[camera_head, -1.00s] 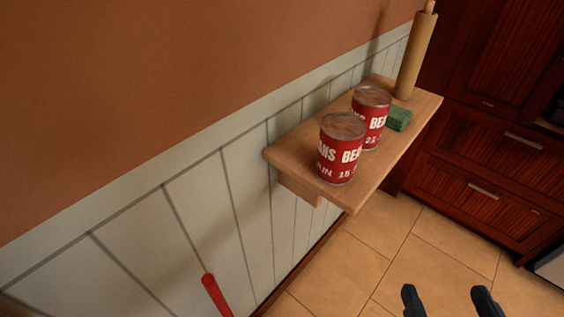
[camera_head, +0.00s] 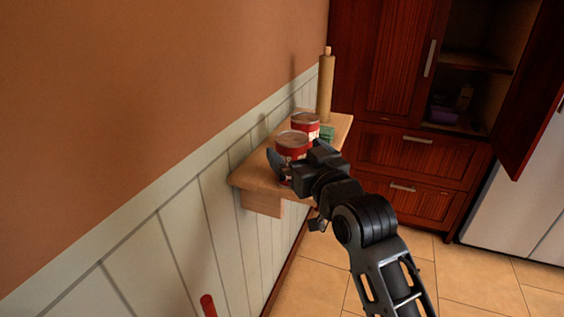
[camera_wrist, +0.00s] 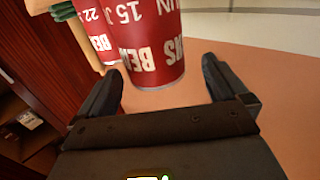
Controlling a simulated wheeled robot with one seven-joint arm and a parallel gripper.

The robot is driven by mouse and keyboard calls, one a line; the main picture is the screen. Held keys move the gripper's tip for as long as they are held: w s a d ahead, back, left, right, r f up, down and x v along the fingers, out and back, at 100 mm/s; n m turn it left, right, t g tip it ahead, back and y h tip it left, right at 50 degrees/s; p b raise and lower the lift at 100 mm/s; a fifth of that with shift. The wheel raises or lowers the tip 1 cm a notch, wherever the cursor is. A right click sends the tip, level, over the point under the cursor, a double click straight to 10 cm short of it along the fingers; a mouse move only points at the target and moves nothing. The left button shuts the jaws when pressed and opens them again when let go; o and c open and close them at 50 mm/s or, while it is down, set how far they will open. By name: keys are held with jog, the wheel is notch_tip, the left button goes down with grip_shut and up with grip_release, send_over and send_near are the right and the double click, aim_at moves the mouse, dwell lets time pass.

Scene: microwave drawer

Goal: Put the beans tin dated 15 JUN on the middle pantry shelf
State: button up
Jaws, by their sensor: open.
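The near beans tin (camera_head: 292,142) is red and stands upright on the small wooden wall shelf (camera_head: 246,174). In the wrist view this tin (camera_wrist: 150,55) shows "15 J" and "UN" upside down. A second beans tin (camera_head: 305,120) stands just behind it; in the wrist view that tin (camera_wrist: 95,25) shows "22". My gripper (camera_head: 295,160) is open at the near tin, with one finger on either side in the picture. In the wrist view the fingers (camera_wrist: 160,80) have gaps to it. The open pantry cupboard (camera_head: 472,85) shows shelves at the upper right.
A rolling pin (camera_head: 326,88) stands at the wall shelf's far end, with a green block (camera_head: 327,132) beside the second tin. A purple item (camera_head: 445,113) sits low in the cupboard. Its open door (camera_head: 530,95) sticks out at right. The tiled floor (camera_head: 320,285) is clear.

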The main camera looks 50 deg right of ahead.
aim_at(288, 134)
jog(key=x, duration=0.3)
jog(key=p+x, duration=0.1)
jog(key=x, duration=0.2)
jog(key=shift+d, duration=0.35)
jog(key=shift+r, duration=0.1)
jog(key=c, duration=1.5)
jog(key=shift+r, duration=0.15)
